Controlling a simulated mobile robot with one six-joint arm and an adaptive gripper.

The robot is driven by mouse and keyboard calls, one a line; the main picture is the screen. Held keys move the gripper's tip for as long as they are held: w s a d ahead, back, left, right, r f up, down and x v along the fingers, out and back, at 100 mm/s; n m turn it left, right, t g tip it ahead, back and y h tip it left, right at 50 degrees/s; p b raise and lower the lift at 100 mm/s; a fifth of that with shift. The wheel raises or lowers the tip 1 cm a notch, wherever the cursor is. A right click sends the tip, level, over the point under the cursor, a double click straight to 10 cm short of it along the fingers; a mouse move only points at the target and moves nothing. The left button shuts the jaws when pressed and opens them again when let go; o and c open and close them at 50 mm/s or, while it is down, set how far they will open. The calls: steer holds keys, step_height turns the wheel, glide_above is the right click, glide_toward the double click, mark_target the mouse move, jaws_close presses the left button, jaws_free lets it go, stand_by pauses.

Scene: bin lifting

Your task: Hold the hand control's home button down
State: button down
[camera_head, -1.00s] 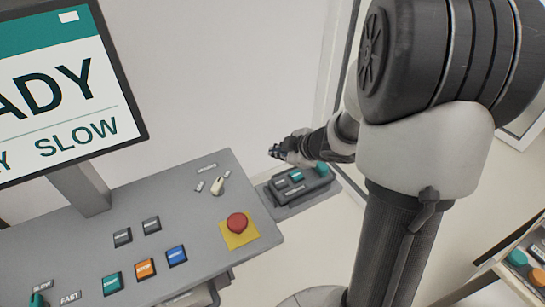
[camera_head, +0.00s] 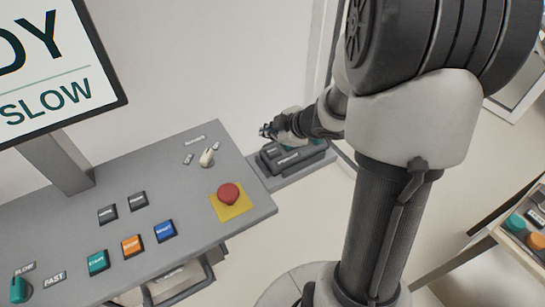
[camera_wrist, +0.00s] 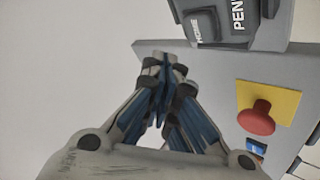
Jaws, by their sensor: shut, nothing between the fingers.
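The hand control (camera_head: 300,161) is a dark box on a grey ledge beyond the right end of the console. It also shows at the top of the wrist view (camera_wrist: 262,12), cut by the frame edge, with part of a "PEN" label. Its dark home button (camera_wrist: 205,24) has a "HOME" label beside it. My gripper (camera_head: 266,130) is at the hand control's far left side in the head view and hides part of its top. In the wrist view my gripper (camera_wrist: 163,68) is shut and empty, its fingertips below and left of the home button. I see no contact with it.
The grey console (camera_head: 105,180) has a red stop button (camera_head: 229,193) on a yellow plate, a small selector (camera_head: 207,157) and several coloured buttons. A screen (camera_head: 50,70) stands at left. Another panel (camera_head: 525,225) with buttons is at far right.

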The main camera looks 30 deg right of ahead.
mark_target(271, 152)
steer(key=shift+f+b, duration=1)
steer(key=shift+f, duration=0.7)
steer(key=shift+f, duration=0.1)
steer(key=shift+f, duration=0.3)
steer(key=shift+f+b, duration=0.55)
stand_by(0.6)
stand_by(1.2)
steer(key=shift+r+p, duration=1)
steer(key=shift+p, duration=0.1)
step_height(271, 152, up, 5)
steer(key=p, duration=0.5)
